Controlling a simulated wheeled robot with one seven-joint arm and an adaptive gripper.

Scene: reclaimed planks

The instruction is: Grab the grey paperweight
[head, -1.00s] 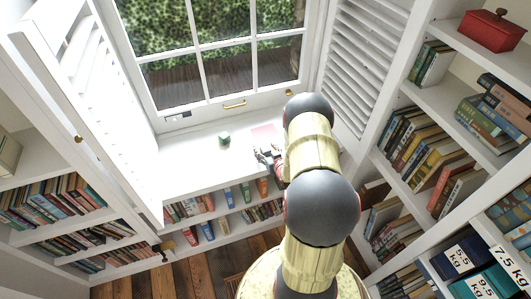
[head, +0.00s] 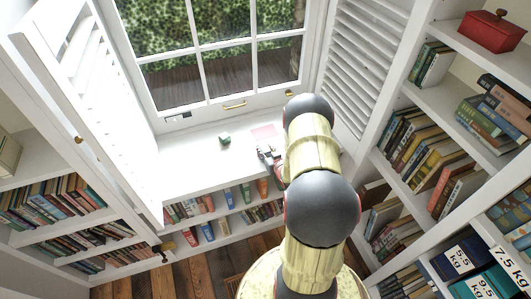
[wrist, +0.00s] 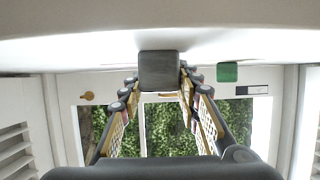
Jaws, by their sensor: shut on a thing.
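The grey paperweight (wrist: 158,71) is a dark grey block, seen between my fingertips in the wrist view. My gripper (wrist: 159,82) is shut on it, with a finger on each side. In the head view my gripper (head: 264,150) is over the white window sill, and my arm covers part of it. I cannot make out the paperweight there, nor tell whether it touches the sill.
A green block (head: 224,139) stands on the sill (head: 190,160) to the left of my gripper; it also shows in the wrist view (wrist: 228,72). A pink sheet (head: 265,132) lies behind my gripper. The window and white shutters (head: 350,70) enclose the sill. Bookshelves stand either side.

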